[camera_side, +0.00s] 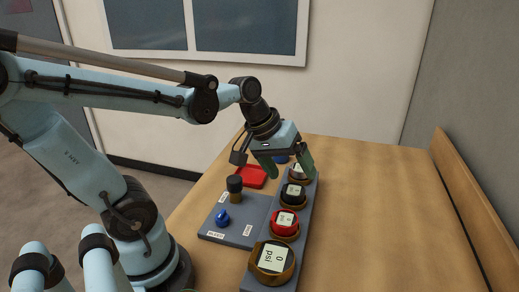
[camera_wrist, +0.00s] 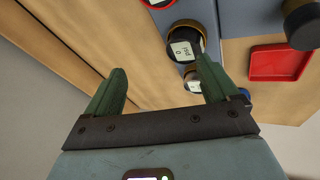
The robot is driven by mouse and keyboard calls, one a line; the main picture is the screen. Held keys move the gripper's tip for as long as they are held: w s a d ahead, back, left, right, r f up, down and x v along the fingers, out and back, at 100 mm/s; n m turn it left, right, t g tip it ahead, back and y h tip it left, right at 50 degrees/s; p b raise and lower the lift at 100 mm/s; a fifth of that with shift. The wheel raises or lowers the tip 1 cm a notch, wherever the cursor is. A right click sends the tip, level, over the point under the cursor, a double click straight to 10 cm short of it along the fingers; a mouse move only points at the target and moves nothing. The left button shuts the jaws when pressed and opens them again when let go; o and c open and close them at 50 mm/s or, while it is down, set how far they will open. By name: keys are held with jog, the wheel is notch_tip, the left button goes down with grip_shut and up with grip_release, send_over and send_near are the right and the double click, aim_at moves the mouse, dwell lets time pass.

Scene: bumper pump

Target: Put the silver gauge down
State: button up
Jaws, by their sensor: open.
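The silver gauge (camera_side: 297,173) stands at the far part of the grey strip (camera_side: 311,201), beyond the black gauge, partly hidden by my gripper. Its pale face also shows in the wrist view (camera_wrist: 193,86), partly covered by the right-hand finger. My gripper (camera_side: 287,167) is open, with its green fingers pointing down close by the silver gauge. In the wrist view the space between the fingers (camera_wrist: 162,68) holds nothing. I cannot tell whether a finger touches the gauge.
A black gauge (camera_side: 293,193), a red gauge (camera_side: 285,222) and a gold-rimmed gauge (camera_side: 271,258) line the strip. Left are a dark knob (camera_side: 235,184), a blue knob (camera_side: 222,217) and a red tray (camera_side: 251,177). The table's right side (camera_side: 375,215) is clear.

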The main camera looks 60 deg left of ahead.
aim_at(296, 171)
jog(key=w+a+n+h, duration=0.1)
jog(key=n, duration=0.1)
jog(key=w+a+n+h, duration=0.1)
jog(key=n, duration=0.1)
jog(key=w+a+n, duration=0.1)
jog(key=n, duration=0.1)
jog(key=shift+w+a+f+g+h, duration=0.15)
jog(key=shift+w+a+g+h, duration=0.1)
jog(key=shift+w+g+h, duration=0.15)
jog(key=w+a+f+n+t+h, duration=0.1)
jog(key=a+f+n+t+h, duration=0.25)
jog(key=a+n+h, duration=0.7)
jog(key=w+d+f+y, duration=0.1)
jog(key=w, duration=0.1)
jog(key=w+d+f+n+y, duration=0.1)
jog(key=w+d+f, duration=0.1)
jog(key=w+d+f+y, duration=0.1)
jog(key=w+f, duration=0.1)
jog(key=shift+d+f+g, duration=0.15)
jog(key=shift+d+g, duration=0.2)
jog(key=shift+d, duration=0.05)
jog(key=c, duration=1.3)
jog(key=shift+o, duration=0.2)
